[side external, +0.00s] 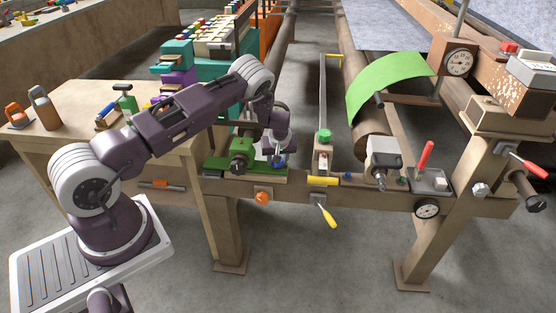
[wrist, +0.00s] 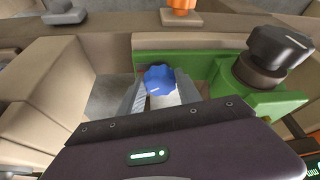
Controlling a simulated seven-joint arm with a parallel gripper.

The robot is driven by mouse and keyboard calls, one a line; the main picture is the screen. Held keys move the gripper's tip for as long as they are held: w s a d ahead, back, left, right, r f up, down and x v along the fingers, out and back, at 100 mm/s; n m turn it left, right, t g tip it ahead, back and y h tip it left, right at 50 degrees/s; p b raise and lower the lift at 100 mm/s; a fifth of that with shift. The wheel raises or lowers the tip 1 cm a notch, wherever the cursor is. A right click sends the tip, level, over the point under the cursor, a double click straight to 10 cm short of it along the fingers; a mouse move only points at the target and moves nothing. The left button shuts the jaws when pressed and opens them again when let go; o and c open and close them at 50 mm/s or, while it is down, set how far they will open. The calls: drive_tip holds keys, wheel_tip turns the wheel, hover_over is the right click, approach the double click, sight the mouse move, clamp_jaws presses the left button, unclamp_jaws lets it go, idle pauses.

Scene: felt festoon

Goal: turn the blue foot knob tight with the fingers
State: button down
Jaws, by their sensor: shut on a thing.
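The blue foot knob (wrist: 159,79) is a small lobed knob with a pale mark on top. In the wrist view it sits between the two fingers of my gripper (wrist: 160,92), at the edge of a green base (wrist: 205,64). My gripper is shut on the knob, one finger on each side. In the side external view the blue knob (side external: 279,162) shows low beside the green base (side external: 216,163), just under my gripper (side external: 275,156). The fingertips are small and partly hidden there.
A large dark knob (wrist: 279,52) stands on the green base, right of my gripper in the wrist view. An orange knob (side external: 262,197) is on the beam front. A green-topped post (side external: 323,137) and a yellow-handled tool (side external: 327,216) are to the right.

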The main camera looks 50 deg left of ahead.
drive_tip(key=m+t, duration=0.1)
drive_tip(key=m, duration=0.2)
drive_tip(key=m+h, duration=0.1)
drive_tip(key=m, duration=0.1)
drive_tip(key=shift+s+a+m+t+h, duration=0.1)
drive_tip(key=shift+a+m+t+h, duration=0.05)
drive_tip(key=shift+m+t+h, duration=0.2)
drive_tip(key=shift+m, duration=0.25)
drive_tip(key=c, duration=0.8)
unclamp_jaws()
drive_tip(key=shift+c, duration=0.2)
drive_tip(key=v, duration=0.7)
drive_tip(key=shift+s, duration=0.1)
